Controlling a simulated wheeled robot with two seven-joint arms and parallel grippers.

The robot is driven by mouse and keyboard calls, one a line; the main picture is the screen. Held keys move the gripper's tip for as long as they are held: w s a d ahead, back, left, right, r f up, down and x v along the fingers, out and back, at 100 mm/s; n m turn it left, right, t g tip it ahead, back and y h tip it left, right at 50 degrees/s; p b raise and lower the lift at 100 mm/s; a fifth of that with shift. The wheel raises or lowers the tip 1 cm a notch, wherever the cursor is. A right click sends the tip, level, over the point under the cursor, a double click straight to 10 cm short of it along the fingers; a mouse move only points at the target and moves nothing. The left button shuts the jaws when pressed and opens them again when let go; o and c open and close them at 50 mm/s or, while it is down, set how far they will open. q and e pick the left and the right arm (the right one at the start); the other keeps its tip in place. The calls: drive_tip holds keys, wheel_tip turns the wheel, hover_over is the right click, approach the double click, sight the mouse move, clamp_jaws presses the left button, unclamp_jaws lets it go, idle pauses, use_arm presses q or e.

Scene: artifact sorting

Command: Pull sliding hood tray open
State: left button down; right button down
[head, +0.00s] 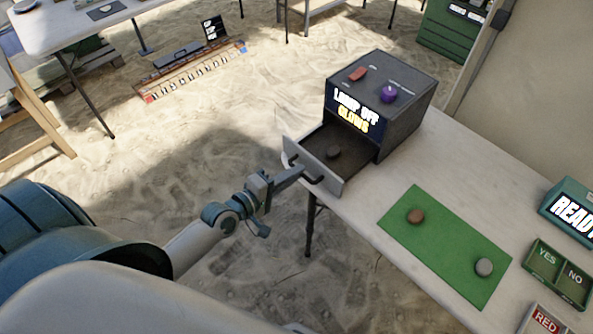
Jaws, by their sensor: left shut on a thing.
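The hood (405,97) is a dark grey box on the table's far part, with a lit sign on its front, a red switch and a purple knob on top. Its sliding tray (315,164) is out of the box toward the left, with a light front panel and a dark handle. My right gripper is not in view.
The white table (375,257) carries a green mat (440,243) with a brown and a grey piece. A YES/NO tray (558,274), a READY box (572,208) and a RED sign (542,322) stand at the right. Sandy ground lies left of the table.

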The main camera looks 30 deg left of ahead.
use_arm(q)
drive_tip(key=c, duration=1.8)
unclamp_jaws()
drive_tip(key=shift+c, duration=0.2)
drive_tip(key=shift+s, duration=0.1)
